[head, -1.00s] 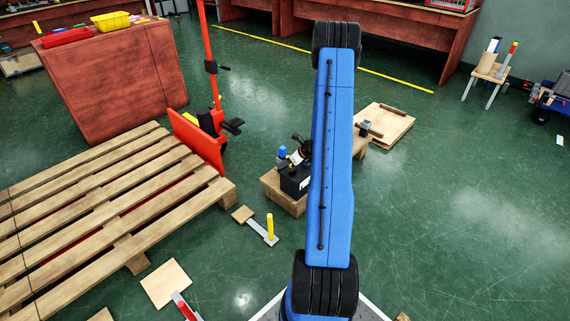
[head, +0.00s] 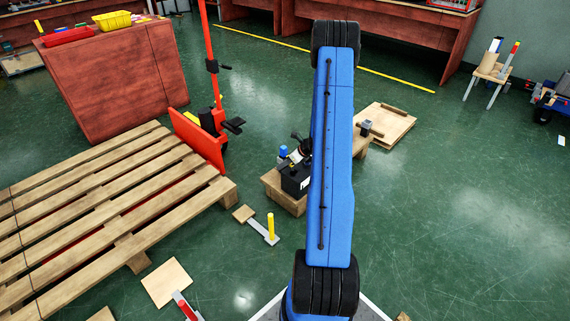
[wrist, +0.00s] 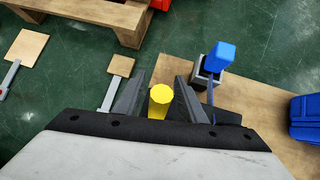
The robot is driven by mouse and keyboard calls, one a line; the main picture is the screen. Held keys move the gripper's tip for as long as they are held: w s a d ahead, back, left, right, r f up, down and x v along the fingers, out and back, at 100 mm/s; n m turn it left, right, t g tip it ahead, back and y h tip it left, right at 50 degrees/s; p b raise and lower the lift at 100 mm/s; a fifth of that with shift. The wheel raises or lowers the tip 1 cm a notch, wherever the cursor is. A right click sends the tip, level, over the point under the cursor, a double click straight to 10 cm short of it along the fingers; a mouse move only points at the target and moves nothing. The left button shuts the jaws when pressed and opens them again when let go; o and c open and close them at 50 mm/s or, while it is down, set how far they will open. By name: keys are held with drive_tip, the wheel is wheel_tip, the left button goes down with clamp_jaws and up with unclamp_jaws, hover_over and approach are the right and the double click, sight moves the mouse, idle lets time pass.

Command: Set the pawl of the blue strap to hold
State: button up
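My gripper (wrist: 160,92) shows in the wrist view with its two dark fingers apart. A yellow cylinder (wrist: 160,96) stands between them, with its end toward the camera. I cannot see any contact with the fingers, and its base is hidden. To the right, a blue knob (wrist: 218,58) sits on a small grey block on a wooden board (wrist: 262,100). The blue knob also shows in the head view (head: 283,151), beside a black box (head: 294,182) on a wooden block. I cannot make out the strap or which part is its pawl. My arm hides part of this area in the head view.
A yellow post (head: 270,226) stands on a grey bar with a wooden plate on the floor. A pallet (head: 120,215) and a red lifting mast (head: 208,60) are at left. A wooden board (head: 395,125) lies behind.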

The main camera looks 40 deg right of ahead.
drive_tip(key=shift+r, duration=0.1)
drive_tip(key=v, duration=1.7)
drive_tip(key=shift+s+r, duration=0.1)
drive_tip(key=a+r+n+g+y, duration=0.1)
drive_tip(key=a+r+n, duration=0.6)
drive_tip(key=a, duration=0.4)
drive_tip(key=a+r+n+g, duration=0.1)
drive_tip(key=a+r+n, duration=0.4)
drive_tip(key=a+r, duration=0.6)
drive_tip(key=s+a+r+n+g, duration=0.1)
drive_tip(key=s+a+r+n, duration=0.25)
drive_tip(key=a, duration=0.35)
drive_tip(key=s+a+r+n+g, duration=0.1)
drive_tip(key=s+a+r+n, duration=0.2)
drive_tip(key=a+n, duration=0.3)
drive_tip(key=s+a+r+n+h, duration=0.1)
drive_tip(key=s+a+n, duration=0.2)
drive_tip(key=s, duration=0.3)
drive_tip(key=s+a+r+n+h, duration=0.1)
drive_tip(key=s+a+r+n, duration=0.1)
drive_tip(key=s+n, duration=0.3)
drive_tip(key=s+a+r+n+t+h, duration=0.1)
drive_tip(key=s+a+n, duration=0.3)
drive_tip(key=s, duration=0.3)
drive_tip(key=shift+s+r+h, duration=0.35)
drive_tip(key=shift+h, duration=0.05)
